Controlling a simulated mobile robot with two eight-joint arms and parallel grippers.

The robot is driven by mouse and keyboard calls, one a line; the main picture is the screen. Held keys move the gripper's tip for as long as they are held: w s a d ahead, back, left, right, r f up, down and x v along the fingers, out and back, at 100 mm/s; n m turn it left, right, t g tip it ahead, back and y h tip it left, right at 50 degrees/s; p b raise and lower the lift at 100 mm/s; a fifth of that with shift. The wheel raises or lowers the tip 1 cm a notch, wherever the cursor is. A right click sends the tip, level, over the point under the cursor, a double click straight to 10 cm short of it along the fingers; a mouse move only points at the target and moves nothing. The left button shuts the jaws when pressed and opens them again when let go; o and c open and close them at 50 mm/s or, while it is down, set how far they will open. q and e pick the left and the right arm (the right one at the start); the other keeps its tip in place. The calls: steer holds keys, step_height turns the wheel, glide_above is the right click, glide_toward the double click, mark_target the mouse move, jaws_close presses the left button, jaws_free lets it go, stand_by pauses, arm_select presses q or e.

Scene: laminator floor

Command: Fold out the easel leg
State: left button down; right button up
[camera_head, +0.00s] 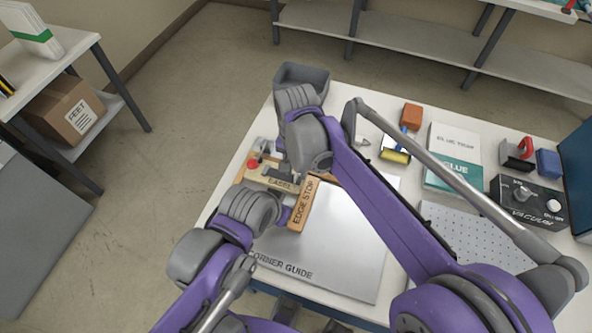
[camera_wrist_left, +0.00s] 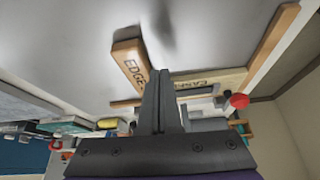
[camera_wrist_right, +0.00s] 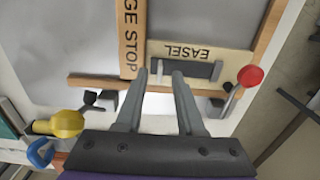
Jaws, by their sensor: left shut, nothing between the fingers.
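The wooden strip marked EASEL (camera_head: 275,181) lies at the far left of the work table; it also shows in the right wrist view (camera_wrist_right: 210,52). A grey metal bar (camera_wrist_right: 198,70), perhaps the easel leg, lies flat along it beside a red knob (camera_wrist_right: 250,76). My right gripper (camera_wrist_right: 159,73) is open, its fingertips at the bar's left end; I cannot tell whether they touch it. My left gripper (camera_wrist_left: 161,72) is shut and empty, its tips near the EDGE STOP block (camera_wrist_left: 130,66). In the head view my arms hide part of the strip and the fingertips.
A silver plate (camera_head: 345,245) marked CORNER GUIDE covers the near table. A grey bin (camera_head: 302,75) stands at the far corner. At right are a yellow roller (camera_head: 394,156), an orange block (camera_head: 411,115), boxes and a black control unit (camera_head: 528,202).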

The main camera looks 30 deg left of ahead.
steer(key=shift+f, duration=0.65)
jaws_close()
stand_by(1.0)
